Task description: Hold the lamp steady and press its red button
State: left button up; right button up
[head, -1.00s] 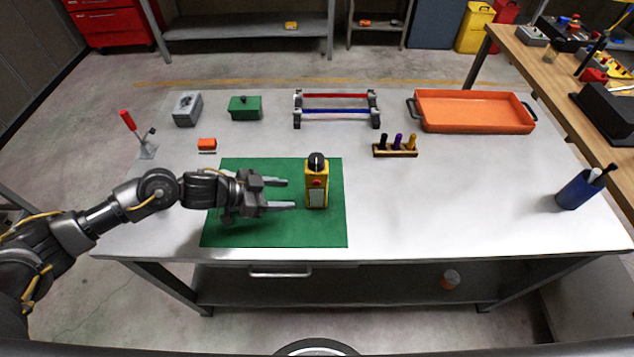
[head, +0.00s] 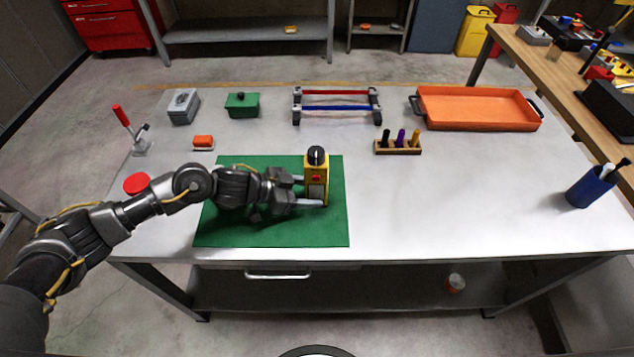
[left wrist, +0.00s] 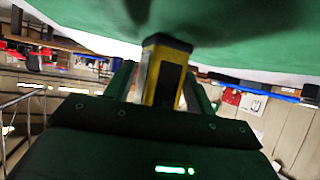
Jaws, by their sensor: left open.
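The yellow lamp (head: 316,168) stands upright on the green mat (head: 230,230), with a dark knob on top and its red button (head: 316,178) on the front face. My left gripper (head: 314,192) is open, its two fingers reaching to either side of the lamp's body. One finger crosses in front of the lamp's lower part. In the left wrist view the lamp (left wrist: 163,75) shows between the fingers; I cannot tell whether they touch it. My right gripper is not in view.
A red disc (head: 137,183) lies by my left arm. A red-handled clamp (head: 122,116), grey box (head: 183,106), green box (head: 242,105), rack (head: 337,106), pen block (head: 400,149) and orange tray (head: 478,108) stand behind. The bench right of the mat is clear up to a blue cup (head: 590,188).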

pick_arm(q)
jog(key=shift+x, duration=0.8)
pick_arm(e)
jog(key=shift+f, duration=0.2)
pick_arm(q)
jog(key=c, duration=0.8)
jog(key=shift+o, duration=0.2)
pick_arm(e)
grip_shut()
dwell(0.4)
